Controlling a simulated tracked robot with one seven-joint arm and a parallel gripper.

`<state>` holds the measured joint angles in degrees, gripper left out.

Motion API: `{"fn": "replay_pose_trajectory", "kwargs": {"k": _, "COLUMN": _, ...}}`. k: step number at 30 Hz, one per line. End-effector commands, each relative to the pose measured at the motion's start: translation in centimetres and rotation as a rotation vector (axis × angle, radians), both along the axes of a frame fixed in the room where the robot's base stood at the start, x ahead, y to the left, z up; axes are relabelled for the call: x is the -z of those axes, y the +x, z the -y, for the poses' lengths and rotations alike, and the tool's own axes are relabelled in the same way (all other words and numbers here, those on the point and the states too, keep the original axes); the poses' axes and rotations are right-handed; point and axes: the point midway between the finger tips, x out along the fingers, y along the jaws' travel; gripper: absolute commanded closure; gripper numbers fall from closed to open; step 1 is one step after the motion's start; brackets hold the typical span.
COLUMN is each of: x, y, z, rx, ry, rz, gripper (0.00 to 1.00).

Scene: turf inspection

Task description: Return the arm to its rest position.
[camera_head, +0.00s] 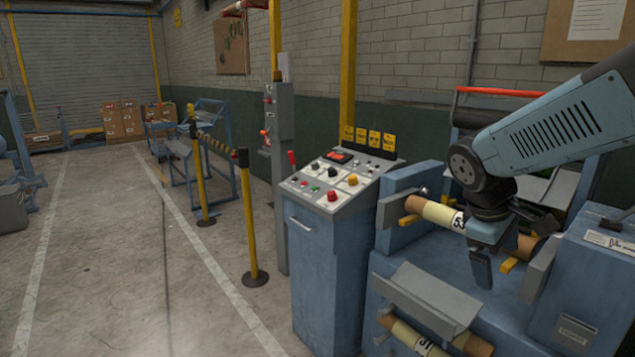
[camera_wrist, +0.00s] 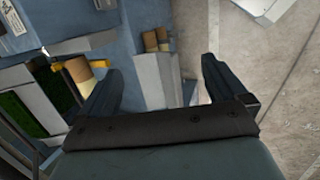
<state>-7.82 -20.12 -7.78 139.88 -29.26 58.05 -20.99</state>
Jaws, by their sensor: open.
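My arm (camera_head: 545,135) reaches in from the right in the head view, over the blue machine (camera_head: 380,290). My gripper (camera_head: 482,272) hangs from it, pointing down over the machine. The wrist view shows my gripper (camera_wrist: 160,78) with its two dark fingers spread apart and nothing between them. A cream roll marked 53 (camera_head: 440,214) lies in the machine's holder just behind and left of the gripper. A second roll marked 51 (camera_head: 412,338) lies lower, at the front. The gripper appears apart from both.
A control console (camera_head: 335,187) with buttons stands left of the machine. A grey angled tray (camera_head: 428,296) juts out below the gripper. Yellow posts with a striped belt (camera_head: 250,225) stand farther left. The concrete floor (camera_head: 120,260) on the left is open.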

Motion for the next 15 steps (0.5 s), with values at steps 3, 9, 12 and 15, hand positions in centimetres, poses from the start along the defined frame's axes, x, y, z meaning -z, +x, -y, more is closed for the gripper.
{"fn": "replay_pose_trajectory", "kwargs": {"k": 3, "x": -1.4, "y": -1.4, "z": -1.7, "rx": 0.112, "ry": 0.106, "rz": 0.12, "gripper": 0.01}}
{"fn": "replay_pose_trajectory", "kwargs": {"k": 9, "x": -3.7, "y": -3.7, "z": -4.7, "rx": 0.298, "ry": 0.293, "rz": 0.299, "gripper": 0.01}}
{"fn": "replay_pose_trajectory", "kwargs": {"k": 12, "x": -4.8, "y": -4.6, "z": -6.2, "rx": 0.379, "ry": 0.383, "rz": 0.377, "gripper": 0.01}}
{"fn": "replay_pose_trajectory", "kwargs": {"k": 15, "x": -5.7, "y": -5.4, "z": -7.3, "rx": 0.447, "ry": 0.457, "rz": 0.436, "gripper": 0.01}}
